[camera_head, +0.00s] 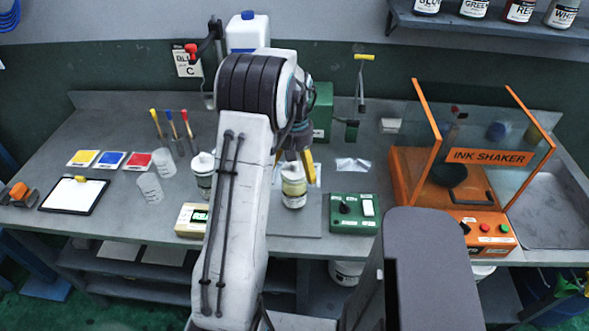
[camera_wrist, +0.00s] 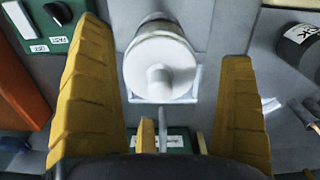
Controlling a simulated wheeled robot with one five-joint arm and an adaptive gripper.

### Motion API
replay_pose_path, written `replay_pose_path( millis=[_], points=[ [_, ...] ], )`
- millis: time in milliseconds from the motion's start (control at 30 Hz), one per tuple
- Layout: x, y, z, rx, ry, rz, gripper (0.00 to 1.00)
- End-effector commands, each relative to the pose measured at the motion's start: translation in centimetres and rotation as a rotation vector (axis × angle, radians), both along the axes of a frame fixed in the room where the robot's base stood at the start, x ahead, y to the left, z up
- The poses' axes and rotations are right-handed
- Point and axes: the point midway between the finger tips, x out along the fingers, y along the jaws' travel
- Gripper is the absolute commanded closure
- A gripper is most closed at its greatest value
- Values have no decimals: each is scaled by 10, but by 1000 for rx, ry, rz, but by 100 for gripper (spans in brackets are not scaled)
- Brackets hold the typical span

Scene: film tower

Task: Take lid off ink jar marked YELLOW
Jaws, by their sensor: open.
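A jar (camera_head: 293,190) with a pale yellow body and a white lid stands on the workbench below my gripper (camera_head: 305,168). Its label cannot be read here. In the wrist view, the round white lid (camera_wrist: 160,78) with a raised knob lies between the two yellow fingers of my gripper (camera_wrist: 165,45). The fingers are spread wide with a gap on each side of the lid. My arm hides part of the bench around the jar.
A second white-topped jar (camera_head: 203,172) stands to the left; a dark jar (camera_wrist: 299,45) shows at the right of the wrist view. A green control box (camera_head: 353,213) stands right of the jar, and the orange ink shaker (camera_head: 410,185) is farther right.

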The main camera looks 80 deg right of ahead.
Motion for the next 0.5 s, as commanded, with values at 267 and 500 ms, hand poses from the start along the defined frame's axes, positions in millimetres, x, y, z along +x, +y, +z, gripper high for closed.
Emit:
replay_pose_path(
  millis=[267, 500],
  points=[
    [0, 0, 0, 0, 0, 0, 22],
    [0, 0, 0, 0, 0, 0, 44]
  ],
)
